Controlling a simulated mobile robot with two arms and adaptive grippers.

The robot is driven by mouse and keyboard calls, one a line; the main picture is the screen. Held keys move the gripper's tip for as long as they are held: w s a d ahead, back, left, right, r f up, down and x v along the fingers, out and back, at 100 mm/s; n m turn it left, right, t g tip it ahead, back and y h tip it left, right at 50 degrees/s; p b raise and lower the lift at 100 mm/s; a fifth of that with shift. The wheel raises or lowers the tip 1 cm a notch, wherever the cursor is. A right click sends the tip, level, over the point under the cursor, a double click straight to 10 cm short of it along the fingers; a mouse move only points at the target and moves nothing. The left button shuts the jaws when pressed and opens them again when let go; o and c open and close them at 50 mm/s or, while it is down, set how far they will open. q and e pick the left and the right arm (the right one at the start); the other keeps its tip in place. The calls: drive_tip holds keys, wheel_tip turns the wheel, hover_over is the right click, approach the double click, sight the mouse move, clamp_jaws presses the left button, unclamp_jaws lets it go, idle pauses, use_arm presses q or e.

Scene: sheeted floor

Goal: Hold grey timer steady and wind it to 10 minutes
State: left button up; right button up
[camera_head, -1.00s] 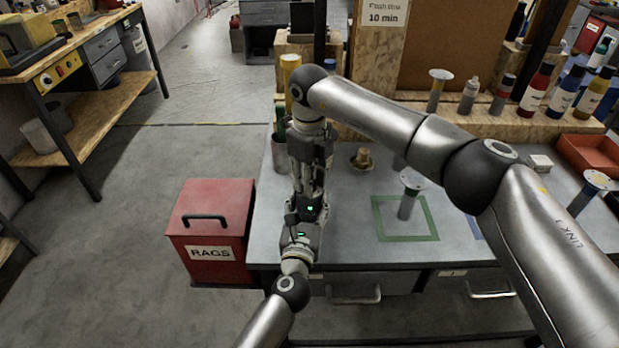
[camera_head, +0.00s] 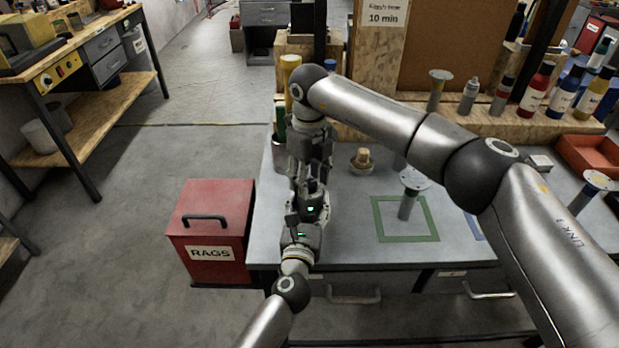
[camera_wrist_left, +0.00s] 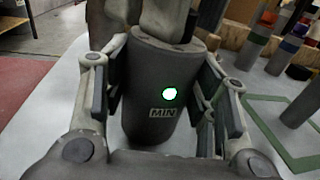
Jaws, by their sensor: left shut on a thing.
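The grey timer (camera_wrist_left: 148,78) is a dark grey upright cylinder with a MIN label and a lit green spot on its side. In the left wrist view my left gripper (camera_wrist_left: 165,125) has its fingers on both sides of the timer's body and is shut on it. In the head view my left gripper (camera_head: 309,203) reaches in from below, near the bench's left edge. My right gripper (camera_head: 311,172) points down from above, close against it. Its fingers stand at the timer's top in the left wrist view. They hide the dial and its reading, and their grip on it is unclear.
The bench (camera_head: 345,235) has bare room in front, with a green square outline (camera_head: 437,239) and a grey post-like object (camera_head: 408,200) there. A small wooden-topped piece (camera_head: 362,160) stands behind. A red RAGS bin (camera_head: 210,225) is at left. Bottles line the back shelf.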

sight(310, 182)
wheel_tip(310, 182, up, 12)
idle(0.7)
use_arm(q)
drive_tip(key=o, duration=1.2)
